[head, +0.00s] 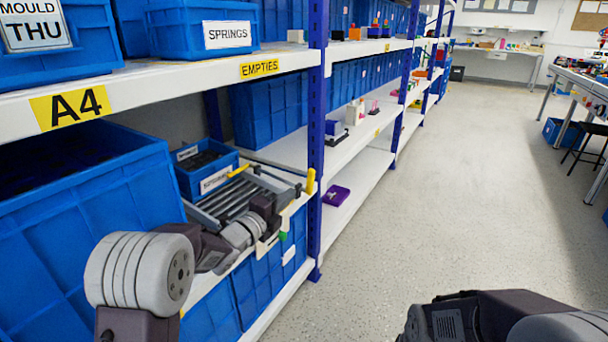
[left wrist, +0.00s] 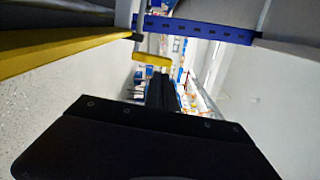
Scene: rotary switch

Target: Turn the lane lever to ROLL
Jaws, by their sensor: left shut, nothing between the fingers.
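The roller lane (head: 232,200), with grey rollers in a pale frame, lies on the shelf at left centre. An upright yellow handle (head: 311,182), which looks like the lane lever, stands at its right front corner by the blue post. My left arm reaches over the lane's front. My left gripper (head: 272,222) is near that front edge, its fingertips largely hidden by the wrist. In the left wrist view its dark fingers (left wrist: 162,92) are together and empty. A yellow block (left wrist: 152,59) shows just beyond them; I cannot tell whether they touch. No readable ROLL mark shows.
A yellow bar (head: 240,171) lies at the lane's back. Blue crates (head: 85,215) fill the left, and a blue post (head: 316,130) rises right of the lane. The aisle floor (head: 430,190) is clear.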

